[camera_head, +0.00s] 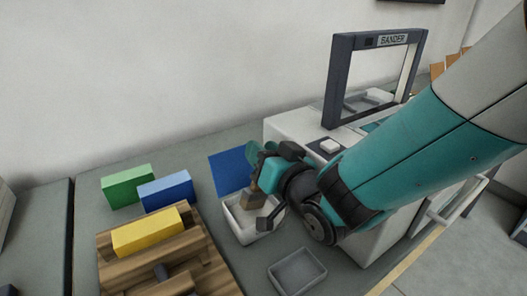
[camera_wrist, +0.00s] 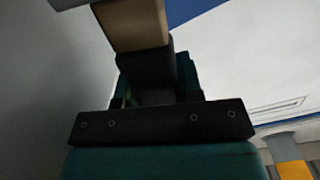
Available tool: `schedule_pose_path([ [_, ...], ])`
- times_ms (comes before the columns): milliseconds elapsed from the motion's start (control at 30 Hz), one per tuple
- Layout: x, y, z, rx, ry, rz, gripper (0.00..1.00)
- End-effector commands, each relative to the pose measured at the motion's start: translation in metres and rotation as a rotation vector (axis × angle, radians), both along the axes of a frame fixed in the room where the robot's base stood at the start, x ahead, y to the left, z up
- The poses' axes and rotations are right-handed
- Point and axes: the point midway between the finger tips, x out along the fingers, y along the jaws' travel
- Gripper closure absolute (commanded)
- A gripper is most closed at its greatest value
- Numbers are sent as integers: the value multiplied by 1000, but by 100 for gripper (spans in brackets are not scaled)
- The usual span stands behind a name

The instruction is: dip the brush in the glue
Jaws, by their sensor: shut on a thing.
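My gripper (camera_head: 259,184) points down over a white tray (camera_head: 277,226) in the head view, and its jaws are shut on the brush. The brush (camera_head: 252,201) shows as a tan-brown block below the jaws, at or just above the tray's inside. I cannot tell whether its lower end touches the glue, and I cannot make out the glue itself. In the wrist view the tan part of the brush (camera_wrist: 130,27) sticks out beyond the dark jaws (camera_wrist: 147,72). My arm's wrist hides part of the tray's right side.
A shallow grey tray (camera_head: 297,271) lies in front of the white one. A blue sheet (camera_head: 226,172) lies behind it. Green (camera_head: 128,187), blue (camera_head: 166,191) and yellow (camera_head: 147,231) blocks stand left, by a wooden stack (camera_head: 190,258).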

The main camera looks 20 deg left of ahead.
Motion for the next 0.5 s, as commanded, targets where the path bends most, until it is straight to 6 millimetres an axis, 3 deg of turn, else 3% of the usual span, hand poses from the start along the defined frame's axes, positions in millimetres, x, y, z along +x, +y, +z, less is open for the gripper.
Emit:
schedule_pose_path([
  [500, 0, 0, -6, 1, -1, 0, 90],
])
